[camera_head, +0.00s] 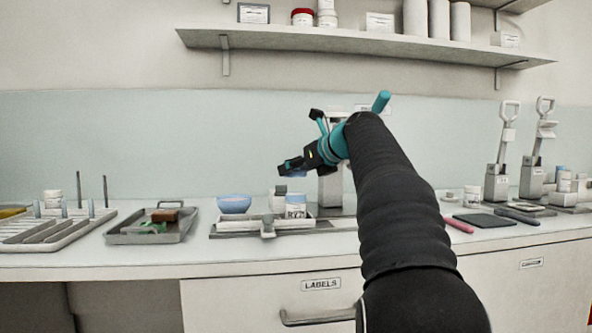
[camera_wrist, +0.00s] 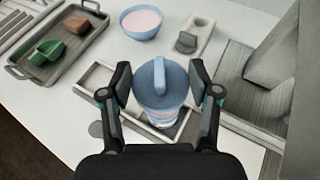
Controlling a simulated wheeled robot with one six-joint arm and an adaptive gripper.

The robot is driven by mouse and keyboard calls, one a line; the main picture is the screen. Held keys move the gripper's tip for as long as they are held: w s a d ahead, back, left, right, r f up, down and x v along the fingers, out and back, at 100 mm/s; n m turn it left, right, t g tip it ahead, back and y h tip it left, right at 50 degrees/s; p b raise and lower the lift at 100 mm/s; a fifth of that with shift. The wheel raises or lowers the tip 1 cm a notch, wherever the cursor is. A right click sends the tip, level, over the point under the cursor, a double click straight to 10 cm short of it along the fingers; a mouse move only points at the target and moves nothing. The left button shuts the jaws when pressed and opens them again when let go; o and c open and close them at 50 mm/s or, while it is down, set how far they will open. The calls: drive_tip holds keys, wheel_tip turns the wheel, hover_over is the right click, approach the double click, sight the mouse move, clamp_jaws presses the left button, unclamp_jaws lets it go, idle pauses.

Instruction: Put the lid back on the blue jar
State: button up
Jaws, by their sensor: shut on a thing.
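My gripper (camera_head: 284,168) is shut on a round blue lid (camera_wrist: 152,92) with a raised bar handle, one finger at each side of it in the wrist view (camera_wrist: 160,88). In the head view, the gripper and lid hang above the counter, with a gap over the jar (camera_head: 296,209).
A blue bowl (camera_head: 234,205) with pinkish contents stands left of the jar. A grey tray (camera_head: 119,238) holds a green and a brown item. A shelf (camera_head: 290,38) runs above.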

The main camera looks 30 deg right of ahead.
drive_tip(key=shift+f+b, duration=1.35)
drive_tip(key=shift+f, duration=0.65)
drive_tip(key=shift+s+p, duration=0.1)
drive_tip(key=shift+p, duration=0.4)
drive_tip(key=shift+f+p, duration=0.65)
idle(1.8)
drive_tip(key=o, duration=1)
